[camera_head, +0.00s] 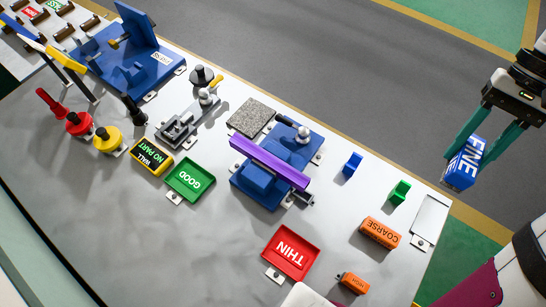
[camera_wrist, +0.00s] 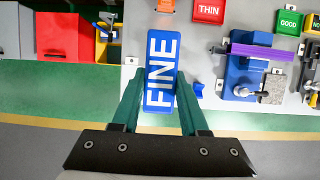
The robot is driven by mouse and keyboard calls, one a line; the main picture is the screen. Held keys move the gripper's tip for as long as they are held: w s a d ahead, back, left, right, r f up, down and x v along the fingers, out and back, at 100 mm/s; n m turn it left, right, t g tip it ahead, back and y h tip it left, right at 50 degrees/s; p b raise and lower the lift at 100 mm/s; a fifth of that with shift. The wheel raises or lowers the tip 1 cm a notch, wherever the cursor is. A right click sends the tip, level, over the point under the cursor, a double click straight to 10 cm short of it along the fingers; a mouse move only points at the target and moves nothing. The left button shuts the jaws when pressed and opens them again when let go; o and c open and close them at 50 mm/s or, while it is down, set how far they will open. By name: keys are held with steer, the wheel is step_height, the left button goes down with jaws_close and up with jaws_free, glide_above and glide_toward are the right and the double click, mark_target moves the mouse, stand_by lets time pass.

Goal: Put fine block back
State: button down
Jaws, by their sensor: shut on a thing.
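The fine block (camera_head: 462,163) is blue with white FINE lettering. My gripper (camera_head: 483,150) has teal fingers shut on it and holds it in the air past the table's right edge in the head view. In the wrist view the block (camera_wrist: 162,70) stands out lengthwise between the two fingers (camera_wrist: 160,95), with its lettering facing the camera. The orange COARSE block (camera_head: 380,232) lies on the table near its right end. Beside it is an empty pale rectangular plate (camera_head: 430,218) with a raised rim.
A small green block (camera_head: 399,192) and a small blue block (camera_head: 352,164) stand near the far edge.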

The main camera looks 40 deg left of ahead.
steer(key=w+a+f+n+t+h, duration=0.4)
steer(key=a+f+n, duration=0.35)
steer(key=n, duration=0.65)
steer(key=n+t+y, duration=0.5)
steer(key=n+y, duration=0.1)
steer(key=n, duration=2.1)
glide_above(251, 116)
steer(key=s+d, duration=0.1)
step_height(251, 116, down, 15)
steer(key=shift+f, duration=0.15)
steer(key=shift+s+a+f+m, duration=0.1)
steer(key=shift+a+f+m, duration=0.1)
steer(key=shift+f+m, duration=0.1)
steer(key=shift+f, duration=1.85)
steer(key=shift+f, duration=0.1)
steer(key=shift+c, duration=2.2)
jaws_free()
